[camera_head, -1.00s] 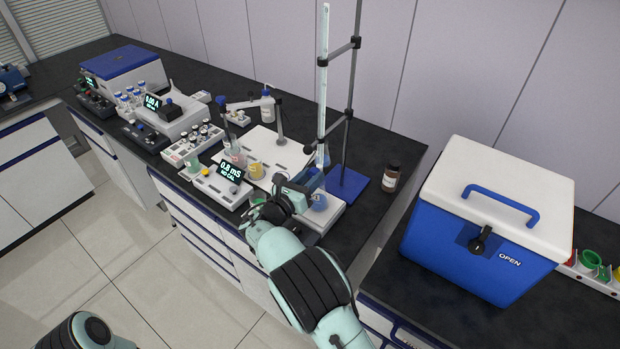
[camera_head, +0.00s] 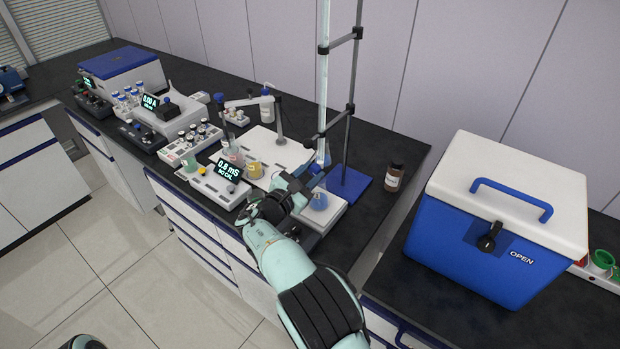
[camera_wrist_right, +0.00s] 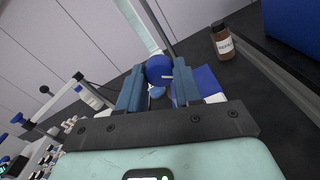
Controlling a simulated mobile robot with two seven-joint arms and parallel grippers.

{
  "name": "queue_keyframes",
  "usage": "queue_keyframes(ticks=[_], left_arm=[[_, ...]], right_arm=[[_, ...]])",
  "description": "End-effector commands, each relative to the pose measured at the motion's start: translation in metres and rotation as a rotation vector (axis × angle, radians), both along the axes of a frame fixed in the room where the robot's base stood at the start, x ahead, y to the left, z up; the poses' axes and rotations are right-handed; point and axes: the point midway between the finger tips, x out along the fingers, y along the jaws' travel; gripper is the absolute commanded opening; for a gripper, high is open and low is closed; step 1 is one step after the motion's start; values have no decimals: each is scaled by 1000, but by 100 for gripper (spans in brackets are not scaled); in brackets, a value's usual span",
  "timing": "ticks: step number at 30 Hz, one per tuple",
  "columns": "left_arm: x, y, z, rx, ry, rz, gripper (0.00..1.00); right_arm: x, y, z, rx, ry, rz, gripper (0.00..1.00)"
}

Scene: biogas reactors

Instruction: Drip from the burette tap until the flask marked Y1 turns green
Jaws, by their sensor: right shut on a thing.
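The tall clear burette (camera_head: 322,95) is clamped upright on a stand with a blue base (camera_head: 348,184). My right gripper (camera_head: 318,168) is at the burette's lower end. In the right wrist view its two blue-grey fingers (camera_wrist_right: 158,82) are shut on a round blue knob, the burette tap (camera_wrist_right: 158,67). A flask with blue liquid (camera_head: 319,201) stands on a white plate (camera_head: 328,217) just below the gripper. No Y1 mark can be read on it, and no green shows in it. My left gripper is out of view.
A meter reading 0.8 mS (camera_head: 229,170) and small beakers with pink and yellow liquid stand left of the gripper. A brown labelled bottle (camera_head: 394,178) is right of the stand. A blue-and-white cool box (camera_head: 500,225) fills the right side.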

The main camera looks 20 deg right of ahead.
Motion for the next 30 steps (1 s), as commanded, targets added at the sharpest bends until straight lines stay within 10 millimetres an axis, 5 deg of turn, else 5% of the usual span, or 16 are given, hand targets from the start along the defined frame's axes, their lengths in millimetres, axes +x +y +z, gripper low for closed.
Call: queue_keyframes(ticks=[17,18,20,30], left_arm=[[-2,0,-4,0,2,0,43],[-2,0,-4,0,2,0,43],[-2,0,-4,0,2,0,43],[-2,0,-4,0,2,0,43]], right_arm=[[0,0,-1,24,-27,0,4],[0,0,-1,24,-27,0,44],[0,0,-1,24,-27,0,60],[-2,3,-1,23,-28,0,60]])
